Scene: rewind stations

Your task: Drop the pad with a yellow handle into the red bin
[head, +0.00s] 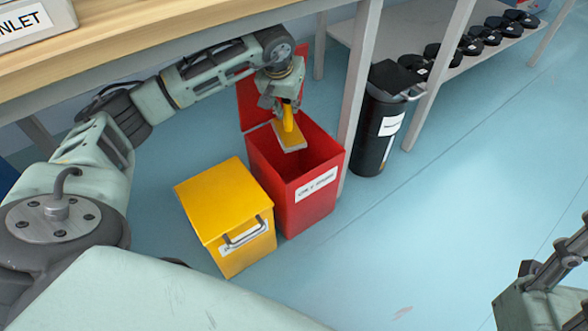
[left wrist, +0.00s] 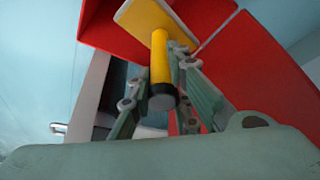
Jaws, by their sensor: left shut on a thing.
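The pad (head: 291,138) has a yellow handle (head: 288,119) and a flat yellow plate with a pale underside. My left gripper (head: 287,108) is shut on the handle and holds the pad over the mouth of the red bin (head: 306,208). The bin's lid (head: 252,108) stands open at the back. In the left wrist view the handle (left wrist: 161,68) sits between the fingers, with the plate (left wrist: 150,18) beyond it and the red bin wall (left wrist: 260,65) behind. My right gripper (head: 545,275) is partly in view at the lower right; its fingertips are unclear.
A yellow bin (head: 225,205) with a closed lid stands left of the red bin. A table leg (head: 358,90) and a black bin (head: 378,125) stand to the right. A wooden tabletop (head: 130,45) lies above my left arm. The floor at right is clear.

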